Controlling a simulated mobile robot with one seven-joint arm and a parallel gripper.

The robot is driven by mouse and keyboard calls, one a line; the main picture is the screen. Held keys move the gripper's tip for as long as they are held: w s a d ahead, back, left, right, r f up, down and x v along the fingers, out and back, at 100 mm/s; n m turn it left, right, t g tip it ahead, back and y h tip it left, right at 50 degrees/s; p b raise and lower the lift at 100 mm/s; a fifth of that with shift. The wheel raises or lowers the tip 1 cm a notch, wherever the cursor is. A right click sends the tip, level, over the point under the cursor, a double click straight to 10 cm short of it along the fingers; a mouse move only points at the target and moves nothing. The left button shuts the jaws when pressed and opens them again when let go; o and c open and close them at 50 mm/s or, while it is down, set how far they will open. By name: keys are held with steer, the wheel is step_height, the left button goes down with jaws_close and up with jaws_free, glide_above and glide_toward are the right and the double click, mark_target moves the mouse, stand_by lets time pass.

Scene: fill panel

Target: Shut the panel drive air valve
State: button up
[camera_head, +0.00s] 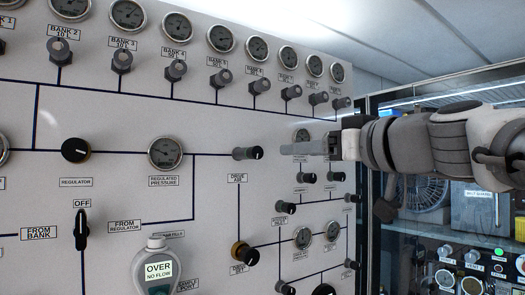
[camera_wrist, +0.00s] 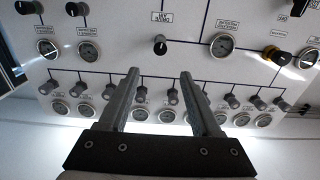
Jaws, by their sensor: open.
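The drive air valve is a dark knob (camera_head: 248,153) on the white panel, just above the label "DRIVE AIR" in the head view. In the wrist view, which shows the panel upside down, the same drive air knob (camera_wrist: 160,46) is near the top middle with a pale mark on its face. My gripper (camera_head: 284,149) is to the right of the knob in the head view, pointing left toward it. In the wrist view my gripper (camera_wrist: 160,74) has its two fingers wide apart, with nothing between them. The knob appears beyond the fingertips, roughly centred between them, and untouched.
The regulated pressure gauge (camera_head: 165,153) and the black regulator knob (camera_head: 76,150) are left of the valve. A row of bank knobs (camera_head: 176,70) and gauges runs above. A yellow-collared knob (camera_head: 245,253) is below. A cabinet (camera_head: 450,225) stands at right.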

mark_target(258, 154)
steer(key=p+x, duration=0.4)
steer(key=x, duration=1)
steer(key=shift+w+a, duration=0.25)
steer(key=shift+w, duration=0.05)
steer(key=shift+c, duration=0.3)
jaws_close()
